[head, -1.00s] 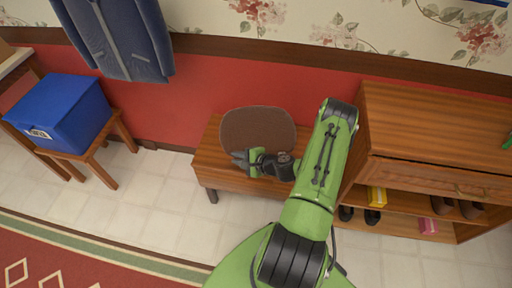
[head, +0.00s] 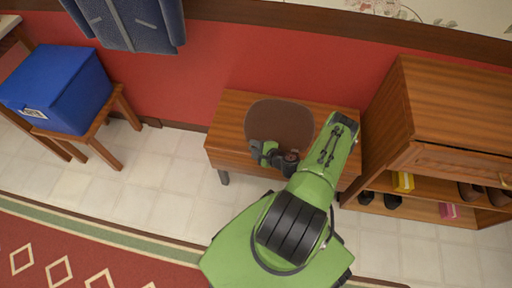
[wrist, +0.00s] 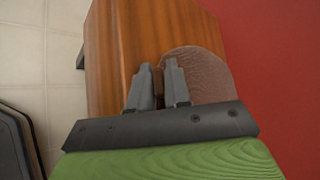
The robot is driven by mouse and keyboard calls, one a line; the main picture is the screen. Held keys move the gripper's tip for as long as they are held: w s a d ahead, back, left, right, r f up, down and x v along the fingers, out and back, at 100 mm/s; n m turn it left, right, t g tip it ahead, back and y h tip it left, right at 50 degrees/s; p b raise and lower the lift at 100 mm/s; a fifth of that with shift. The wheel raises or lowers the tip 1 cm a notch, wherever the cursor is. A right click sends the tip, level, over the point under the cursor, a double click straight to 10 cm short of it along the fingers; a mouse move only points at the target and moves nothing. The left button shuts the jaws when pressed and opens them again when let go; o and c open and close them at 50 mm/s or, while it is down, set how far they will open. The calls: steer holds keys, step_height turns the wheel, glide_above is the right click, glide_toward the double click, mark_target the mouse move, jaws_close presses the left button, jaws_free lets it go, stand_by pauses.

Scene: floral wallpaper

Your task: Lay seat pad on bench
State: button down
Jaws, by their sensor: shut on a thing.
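The brown oval seat pad (head: 281,121) is held flat at or just above the wooden bench (head: 230,125); I cannot tell whether it touches the top. My gripper (head: 262,152) is shut on the pad's near edge. In the wrist view the gripper (wrist: 159,78) has its two grey fingers closed on the edge of the pad (wrist: 200,70), over the bench top (wrist: 112,60). Part of the pad's near right edge is hidden behind my arm in the head view.
A wooden shoe cabinet (head: 455,110) stands close to the bench's right end. A blue box (head: 60,90) sits on a small wooden stool (head: 95,150) at the left. A blue garment (head: 130,20) hangs on the red wall. The tiled floor left of the bench is clear.

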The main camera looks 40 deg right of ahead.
steer(key=c, duration=1.5)
jaws_free()
steer(key=o, duration=0.4)
steer(key=shift+r, duration=0.1)
